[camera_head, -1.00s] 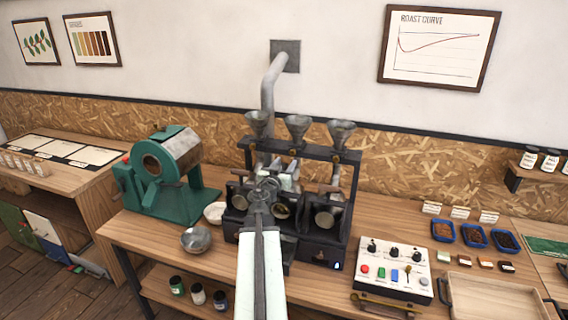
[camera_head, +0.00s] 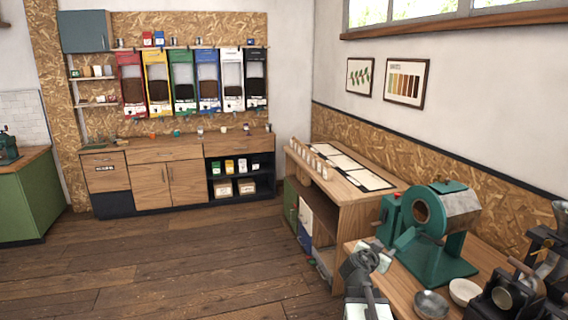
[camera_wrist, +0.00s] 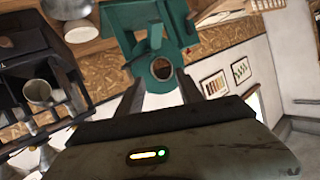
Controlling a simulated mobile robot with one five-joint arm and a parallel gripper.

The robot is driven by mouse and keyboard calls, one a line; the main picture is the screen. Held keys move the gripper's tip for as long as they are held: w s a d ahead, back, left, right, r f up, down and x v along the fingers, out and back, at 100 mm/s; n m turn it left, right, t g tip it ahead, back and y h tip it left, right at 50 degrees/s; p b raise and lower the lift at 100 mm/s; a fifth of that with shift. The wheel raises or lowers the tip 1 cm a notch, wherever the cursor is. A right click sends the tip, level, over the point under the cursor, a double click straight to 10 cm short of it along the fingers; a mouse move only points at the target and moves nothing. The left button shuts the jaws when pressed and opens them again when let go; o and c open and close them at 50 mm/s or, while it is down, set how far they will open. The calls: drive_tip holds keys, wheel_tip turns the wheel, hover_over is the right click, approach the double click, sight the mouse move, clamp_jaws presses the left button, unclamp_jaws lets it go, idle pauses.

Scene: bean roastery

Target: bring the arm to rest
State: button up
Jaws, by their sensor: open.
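My arm shows at the lower right of the head view, with my gripper (camera_head: 368,262) in front of the near end of the bench, left of the green roaster (camera_head: 436,258). In the wrist view the two dark fingers of my gripper (camera_wrist: 160,88) stand apart, with nothing between them. The green roaster also shows in the wrist view (camera_wrist: 150,30), beyond the fingertips and apart from them. The wrist picture is tilted far over, with the bench at the top.
A metal bowl (camera_head: 431,304) and a white bowl (camera_head: 465,291) stand on the bench beside the dark sample roaster (camera_head: 510,296). A side table (camera_head: 350,205) with cards stands behind. Bean dispensers (camera_head: 181,82) hang on the back wall. The wooden floor (camera_head: 190,270) at left is clear.

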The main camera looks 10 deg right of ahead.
drive_tip(key=a+f+n+g+y, duration=0.1)
drive_tip(key=a+f+n+y, duration=0.3)
drive_tip(key=a, duration=0.7)
drive_tip(key=a+f+g+y, duration=0.2)
drive_tip(key=a+f, duration=0.4)
drive_tip(key=a, duration=0.4)
drive_tip(key=s+a+f+n+g+y, duration=0.2)
drive_tip(key=s+a+f+n, duration=0.1)
drive_tip(key=s+a, duration=0.3)
drive_tip(key=s+a+f+n+g+y, duration=0.3)
drive_tip(key=s+a+n, duration=0.2)
drive_tip(key=s+a, duration=0.2)
drive_tip(key=shift+a+f+n+g+y, duration=0.25)
drive_tip(key=shift+a+n+g+y, duration=0.05)
drive_tip(key=shift+a, duration=0.2)
drive_tip(key=shift+w, duration=0.1)
drive_tip(key=shift+c, duration=0.8)
drive_tip(key=shift+d, duration=0.1)
